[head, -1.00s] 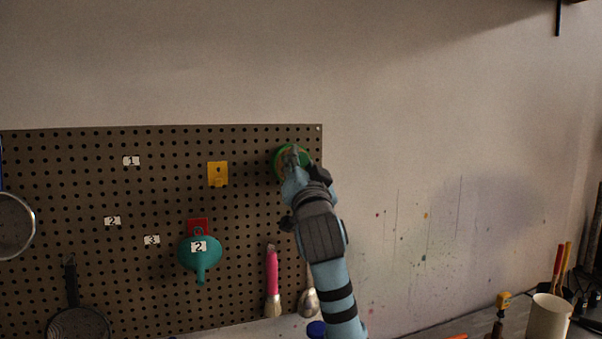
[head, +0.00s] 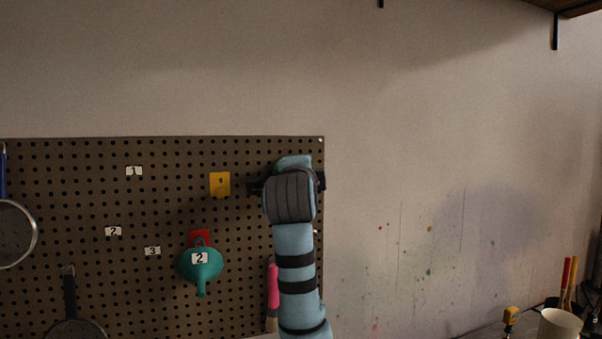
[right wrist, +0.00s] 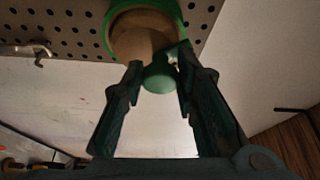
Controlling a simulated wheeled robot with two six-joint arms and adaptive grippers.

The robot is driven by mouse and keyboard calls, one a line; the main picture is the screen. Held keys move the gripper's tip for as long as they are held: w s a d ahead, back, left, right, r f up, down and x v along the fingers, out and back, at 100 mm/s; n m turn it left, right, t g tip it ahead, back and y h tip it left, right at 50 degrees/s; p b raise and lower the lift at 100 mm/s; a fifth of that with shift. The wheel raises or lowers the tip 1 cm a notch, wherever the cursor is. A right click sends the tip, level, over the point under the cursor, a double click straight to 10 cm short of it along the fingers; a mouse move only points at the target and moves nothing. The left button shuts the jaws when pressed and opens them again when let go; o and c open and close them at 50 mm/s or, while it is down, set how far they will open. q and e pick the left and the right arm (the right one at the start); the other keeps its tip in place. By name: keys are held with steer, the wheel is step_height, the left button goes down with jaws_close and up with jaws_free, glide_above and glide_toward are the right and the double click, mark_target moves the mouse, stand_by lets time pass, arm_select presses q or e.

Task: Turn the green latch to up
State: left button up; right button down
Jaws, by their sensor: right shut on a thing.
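The green latch shows in the right wrist view as a green ring (right wrist: 109,30) around a tan disc, with a rounded green handle (right wrist: 160,78) sticking out from it. My right gripper (right wrist: 158,70) has its two dark fingers on either side of this handle and is shut on it. In the head view my right arm covers almost all of the latch at the upper right of the pegboard. Only a sliver of green shows there, so I cannot tell the way it points from that view. My left gripper is in neither view.
A pale cup (head: 559,325) stands on the bench at lower right. The wall right of the board is bare.

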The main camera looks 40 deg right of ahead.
steer(key=shift+r+m+g+y+p, duration=0.1)
steer(key=shift+m+g+y+p, duration=0.3)
steer(key=shift+m, duration=1.2)
steer(key=shift+r+m+g+y+p, duration=0.1)
steer(key=shift+m+g+y, duration=0.5)
steer(key=shift+m, duration=1)
steer(key=shift+y, duration=0.3)
steer(key=c, duration=1.2)
jaws_free()
steer(key=shift+c, duration=0.2)
steer(key=v, duration=1.2)
steer(key=shift+s+f, duration=0.15)
steer(key=shift+f, duration=0.05)
